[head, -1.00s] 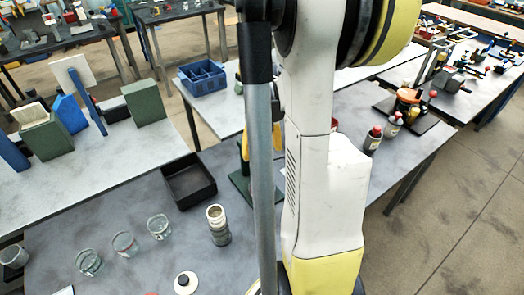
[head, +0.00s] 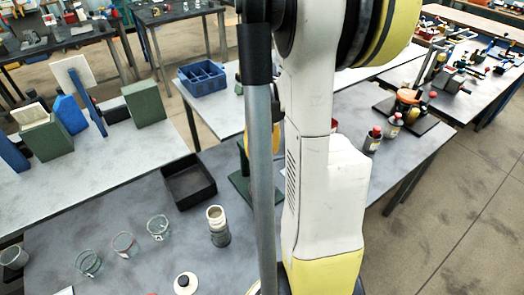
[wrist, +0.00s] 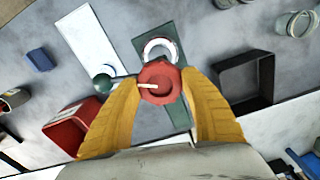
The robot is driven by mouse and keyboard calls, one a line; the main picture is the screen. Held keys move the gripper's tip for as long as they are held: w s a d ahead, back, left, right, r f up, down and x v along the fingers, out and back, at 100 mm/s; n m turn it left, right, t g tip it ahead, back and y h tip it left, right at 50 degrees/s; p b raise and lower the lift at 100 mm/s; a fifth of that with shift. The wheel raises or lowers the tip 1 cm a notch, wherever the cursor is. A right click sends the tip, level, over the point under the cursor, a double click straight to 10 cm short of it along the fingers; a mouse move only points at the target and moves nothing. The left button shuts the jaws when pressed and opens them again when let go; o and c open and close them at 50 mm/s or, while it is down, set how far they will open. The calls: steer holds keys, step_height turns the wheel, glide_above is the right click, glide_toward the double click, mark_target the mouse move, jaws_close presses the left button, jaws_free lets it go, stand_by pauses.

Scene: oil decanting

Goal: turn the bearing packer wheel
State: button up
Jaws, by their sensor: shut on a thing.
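The bearing packer wheel (wrist: 160,76) is red and shows in the wrist view with a short cream mark across its face. My gripper (wrist: 160,88) has its two yellow fingers shut on opposite sides of the wheel. Below the wheel is a long green plate (wrist: 144,46), with a white ring (wrist: 160,47) beside the wheel's upper edge. In the head view, my arm hides the wheel and most of my gripper. Only part of the green base (head: 240,188) shows there, left of my arm.
A black tray (head: 166,180) stands left of the green base; it also shows in the wrist view (wrist: 222,82). Several glass jars (head: 124,245) and a pale canister (head: 218,226) stand on the same table. A red box (wrist: 60,130) lies near the left finger in the wrist view.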

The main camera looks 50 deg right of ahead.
mark_target(262, 151)
stand_by(0.5)
steer(key=o, duration=1.2)
step_height(262, 151, up, 12)
